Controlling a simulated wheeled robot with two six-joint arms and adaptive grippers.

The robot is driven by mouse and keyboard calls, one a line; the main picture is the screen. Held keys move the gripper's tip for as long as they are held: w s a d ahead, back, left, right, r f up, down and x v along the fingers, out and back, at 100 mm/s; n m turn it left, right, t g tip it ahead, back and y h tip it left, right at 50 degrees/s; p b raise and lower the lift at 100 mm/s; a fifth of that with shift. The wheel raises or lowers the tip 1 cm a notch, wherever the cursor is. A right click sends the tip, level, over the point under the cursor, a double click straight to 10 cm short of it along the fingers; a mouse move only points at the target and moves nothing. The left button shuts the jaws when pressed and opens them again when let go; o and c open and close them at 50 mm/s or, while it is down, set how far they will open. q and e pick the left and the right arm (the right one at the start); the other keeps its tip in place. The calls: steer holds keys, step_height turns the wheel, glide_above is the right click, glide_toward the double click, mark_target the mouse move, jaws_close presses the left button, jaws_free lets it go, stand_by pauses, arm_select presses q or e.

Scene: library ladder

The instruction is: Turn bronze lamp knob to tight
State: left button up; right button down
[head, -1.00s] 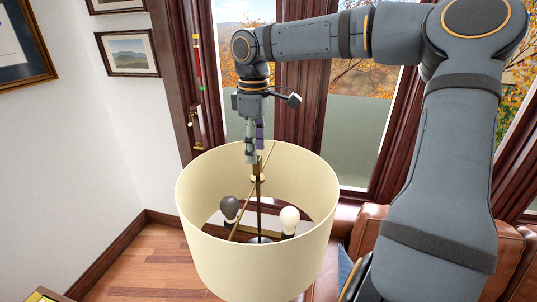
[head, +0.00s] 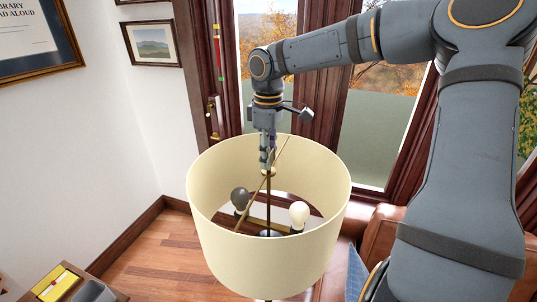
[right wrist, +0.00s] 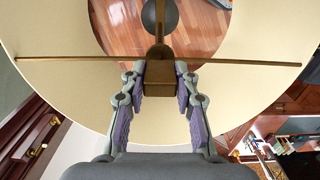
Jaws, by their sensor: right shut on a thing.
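The bronze lamp knob (right wrist: 160,72) is a small block at the top of the lamp's central stem, at the middle of the thin crossbar (right wrist: 80,59). My right gripper (right wrist: 160,80) is shut on the knob, with a purple-padded finger on each side in the right wrist view. In the head view my right gripper (head: 267,163) points down into the open top of the cream lampshade (head: 270,255), and its fingers hide most of the knob. My left gripper is not in view.
Inside the shade are a white bulb (head: 299,214) and a dark bulb (head: 240,199). A brown leather seat (head: 385,232) is at the right, and a small table (head: 65,284) at lower left. Tall windows stand behind.

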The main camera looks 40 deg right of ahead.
steer(key=shift+m, duration=0.3)
steer(key=m, duration=0.3)
steer(key=shift+m, duration=0.4)
steer(key=m, duration=1.3)
steer(key=shift+d, duration=0.1)
steer(key=shift+r+m, duration=0.1)
steer(key=shift+m, duration=0.3)
steer(key=c, duration=1)
jaws_free()
